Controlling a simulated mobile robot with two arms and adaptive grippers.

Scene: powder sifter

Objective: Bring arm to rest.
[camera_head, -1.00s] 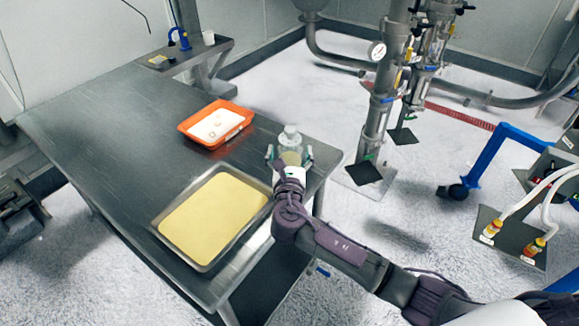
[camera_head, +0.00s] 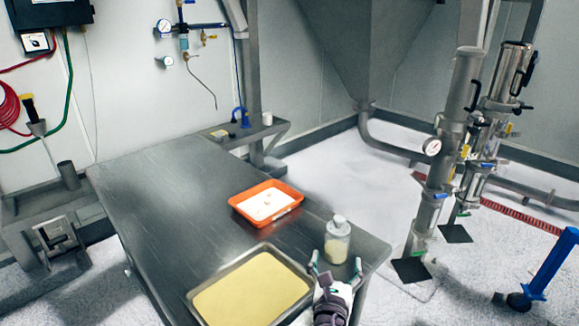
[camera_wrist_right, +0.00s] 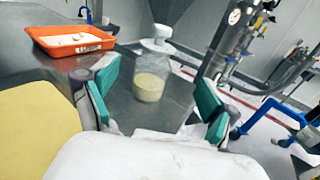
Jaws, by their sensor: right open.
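My right gripper (camera_head: 335,272) is in the lower middle of the head view, at the table's near right corner. It is open, and its green-padded fingers (camera_wrist_right: 155,95) stand apart in the right wrist view. A clear jar with a white lid and pale yellow powder (camera_head: 337,240) stands upright on the table just beyond the fingertips. The jar (camera_wrist_right: 152,75) shows between the fingers in the wrist view, with nothing gripped. My left gripper is not in view.
The metal table (camera_head: 170,200) holds an orange tray (camera_head: 240,212) with white contents and a metal tray (camera_head: 200,297) of yellow powder left of my gripper. Steel pipework (camera_head: 446,150) stands on the floor to the right. The table's left part is clear.

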